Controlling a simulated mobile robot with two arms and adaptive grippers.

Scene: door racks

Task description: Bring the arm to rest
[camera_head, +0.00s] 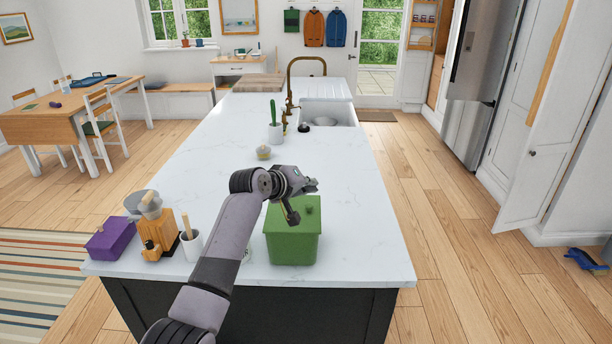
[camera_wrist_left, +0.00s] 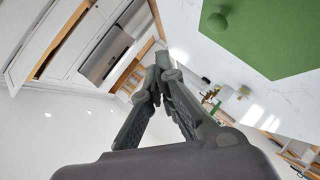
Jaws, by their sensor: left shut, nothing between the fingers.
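My left arm (camera_head: 228,240) reaches in from the bottom over the white island counter (camera_head: 355,205). My right gripper does not show.
A purple box (camera_head: 111,238), a wooden grinder (camera_head: 158,236) and a white cup (camera_head: 191,244) stand at the counter's front left. A small yellowish item (camera_head: 264,152) lies behind my gripper. A sink (camera_head: 328,115) and brass faucet (camera_head: 291,80) are farther back. The counter's right side is clear.

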